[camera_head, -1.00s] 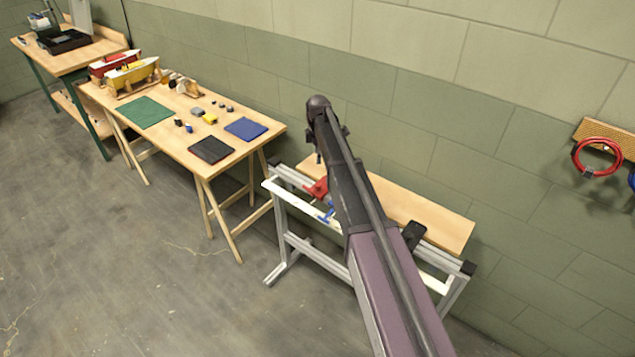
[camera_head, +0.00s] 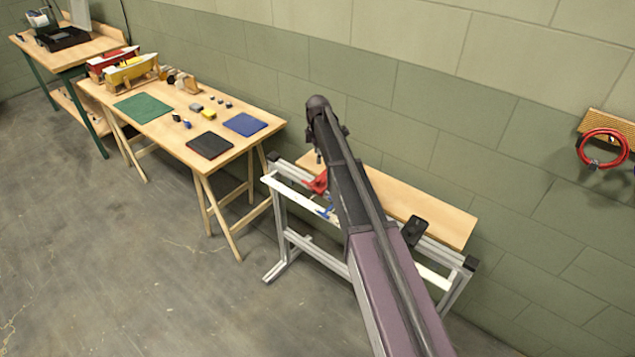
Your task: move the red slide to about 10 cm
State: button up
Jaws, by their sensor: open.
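The red slide (camera_head: 316,184) sits on the rail of a light metal frame (camera_head: 290,171), left of my arm. A small blue part (camera_head: 327,212) is just below and right of it, at the pale strip along the frame's front. My gripper (camera_head: 318,157) hangs at the far end of my arm, just above the red slide in the picture. Only small dark parts of it show, and it is open. I see no contact with the slide, but the gap cannot be judged. My arm covers the middle of the rail and may hide part of the slide.
A wooden board (camera_head: 415,205) lies behind the rail, near the block wall. A black block (camera_head: 413,231) is on the rail right of my arm. A wooden table (camera_head: 160,128) with mats and small parts stands left. A red cable coil (camera_head: 603,150) hangs right.

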aim_at(318, 179)
jog(key=shift+f+b, duration=5.2)
jog(key=shift+f, duration=0.35)
